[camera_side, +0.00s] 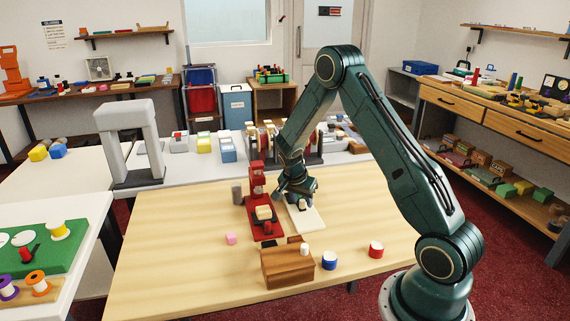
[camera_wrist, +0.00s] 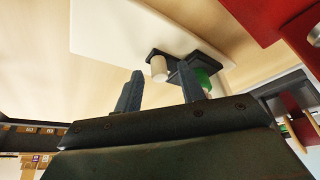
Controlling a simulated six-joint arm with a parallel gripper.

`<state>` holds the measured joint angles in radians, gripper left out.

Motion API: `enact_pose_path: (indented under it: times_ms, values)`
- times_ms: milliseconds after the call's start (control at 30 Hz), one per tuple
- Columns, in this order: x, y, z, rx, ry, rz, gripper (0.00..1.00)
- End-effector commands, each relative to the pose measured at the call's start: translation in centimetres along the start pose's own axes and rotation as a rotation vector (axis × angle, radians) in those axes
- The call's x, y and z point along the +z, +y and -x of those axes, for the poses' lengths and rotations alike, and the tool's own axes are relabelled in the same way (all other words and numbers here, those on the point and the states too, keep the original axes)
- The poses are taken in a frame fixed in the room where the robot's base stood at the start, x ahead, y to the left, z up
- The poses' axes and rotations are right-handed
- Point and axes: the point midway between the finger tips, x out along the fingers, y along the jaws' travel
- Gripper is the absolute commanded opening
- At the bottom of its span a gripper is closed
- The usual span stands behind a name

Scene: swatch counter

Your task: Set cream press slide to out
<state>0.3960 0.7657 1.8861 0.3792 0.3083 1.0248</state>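The cream press shows its cream base plate (camera_side: 310,220) on the wooden table, right of a red press (camera_side: 258,205). The rest of it is largely hidden behind my gripper (camera_side: 297,197). In the wrist view the cream plate (camera_wrist: 120,25) carries a dark slide (camera_wrist: 178,62) with a cream knob (camera_wrist: 158,68) at its end. A green part (camera_wrist: 206,78) sits by the slide, partly hidden by a finger. My gripper (camera_wrist: 160,88) is open; the knob appears beyond the gap between its fingers. I see no contact, and the exact distance is unclear.
A wooden block (camera_side: 285,268) with a white-topped peg, a blue-and-white cylinder (camera_side: 329,261) and a red-and-white cylinder (camera_side: 376,249) stand in front. The table's left front is clear.

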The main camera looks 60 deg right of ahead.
Motion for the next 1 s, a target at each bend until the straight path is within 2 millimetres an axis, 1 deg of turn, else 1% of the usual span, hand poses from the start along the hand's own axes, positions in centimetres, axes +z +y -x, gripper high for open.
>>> enact_pose_path:
  times_ms: [33, 233, 433, 567, 733, 1000]
  values:
    - [0.0, 0.0, 0.0, 0.000, 0.000, 0.000, 0.40]
    - [0.0, 0.0, 0.0, 0.000, 0.000, 0.000, 0.00]
    - [0.0, 0.0, 0.0, 0.000, 0.000, 0.000, 0.00]
    - [0.4, 0.4, 0.2, 0.002, -0.001, 0.001, 0.00]
    - [1.6, 1.6, 0.7, 0.002, -0.001, 0.002, 0.00]
    - [4.1, 4.2, 1.7, 0.002, -0.001, 0.004, 0.00]
